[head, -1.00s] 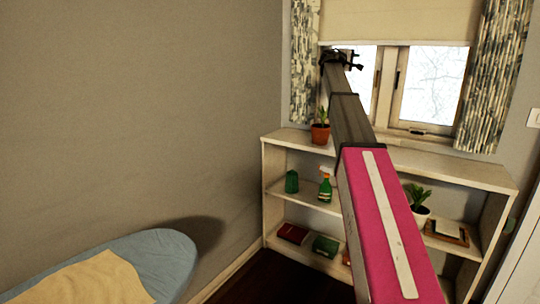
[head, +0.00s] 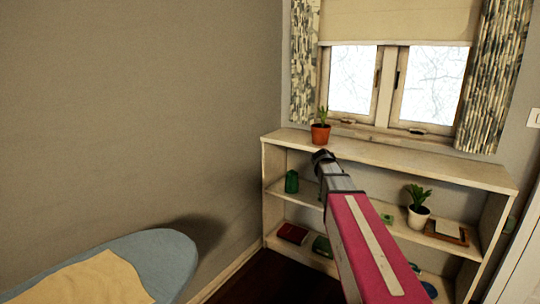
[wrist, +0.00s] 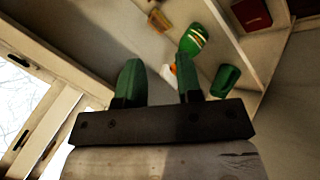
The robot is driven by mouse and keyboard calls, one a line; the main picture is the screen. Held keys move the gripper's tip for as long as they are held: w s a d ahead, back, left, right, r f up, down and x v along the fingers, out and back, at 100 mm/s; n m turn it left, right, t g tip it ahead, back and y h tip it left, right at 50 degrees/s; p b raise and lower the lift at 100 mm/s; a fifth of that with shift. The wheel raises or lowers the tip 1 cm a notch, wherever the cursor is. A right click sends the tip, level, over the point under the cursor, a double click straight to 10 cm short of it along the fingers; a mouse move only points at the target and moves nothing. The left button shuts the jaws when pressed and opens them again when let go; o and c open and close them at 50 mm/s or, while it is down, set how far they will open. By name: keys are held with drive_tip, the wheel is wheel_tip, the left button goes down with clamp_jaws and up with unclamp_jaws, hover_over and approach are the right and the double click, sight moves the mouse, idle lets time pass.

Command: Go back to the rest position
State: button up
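My arm reaches from the lower right toward the shelf in the head view, its dark far end below the potted plant on the shelf top. The fingers are hard to make out there. In the wrist view my gripper (wrist: 160,82) has its two green-padded fingers apart. Nothing is held between them. An orange and white piece, apparently the spray bottle's head (wrist: 168,73), shows beyond the gap, partly behind a finger.
A white shelf unit (head: 450,171) stands under the window. A potted plant (head: 320,132) is on its top, and a green container (head: 292,182) and another plant (head: 418,205) are on the middle shelf. An ironing board (head: 170,255) with tan cloth (head: 90,280) is lower left.

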drive_tip(key=s+a+f+m+g+y, duration=0.1)
drive_tip(key=s+a+f+y, duration=0.1)
drive_tip(key=s+f, duration=0.5)
drive_tip(key=s+a+f+m+g+y, duration=0.1)
drive_tip(key=s+a+f, duration=0.4)
drive_tip(key=s, duration=0.7)
drive_tip(key=s+a+f+m+g+y, duration=0.1)
drive_tip(key=s+a+f+g+y, duration=0.2)
drive_tip(key=s+f, duration=0.7)
drive_tip(key=shift+a, duration=0.35)
drive_tip(key=shift+s, duration=0.1)
drive_tip(key=shift+w, duration=0.25)
